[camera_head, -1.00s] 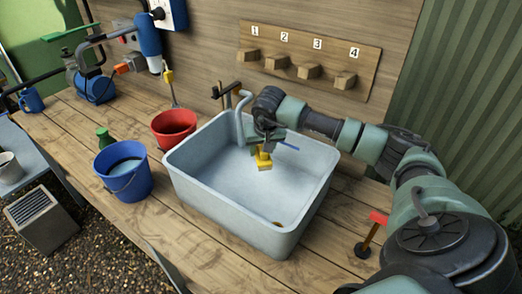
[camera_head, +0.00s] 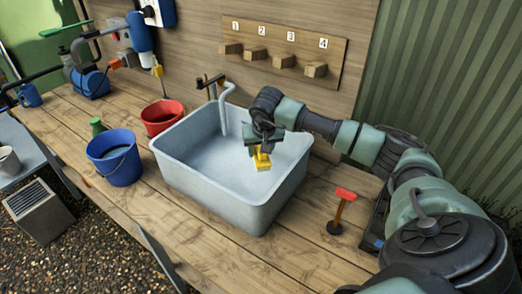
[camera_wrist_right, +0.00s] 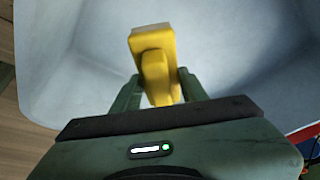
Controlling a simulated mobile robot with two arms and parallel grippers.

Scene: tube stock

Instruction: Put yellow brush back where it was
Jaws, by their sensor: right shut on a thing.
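The yellow brush (camera_head: 262,160) is in my right gripper (camera_head: 260,146), which is shut on it. In the head view the brush hangs below the fingers, over the right part of the grey sink basin (camera_head: 187,180). In the right wrist view the yellow brush (camera_wrist_right: 153,60) sits between the two green fingers (camera_wrist_right: 158,90), with the pale basin behind it. A wooden board with pegs numbered 1 to 4 (camera_head: 265,40) is on the back wall; its pegs are bare. My left gripper is not in view.
A red bucket (camera_head: 163,117) and a blue bucket (camera_head: 118,165) stand left of the basin. A tap (camera_head: 222,105) rises at its back edge. A red-topped tool (camera_head: 340,205) stands to its right. The wooden bench front (camera_head: 270,260) is clear.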

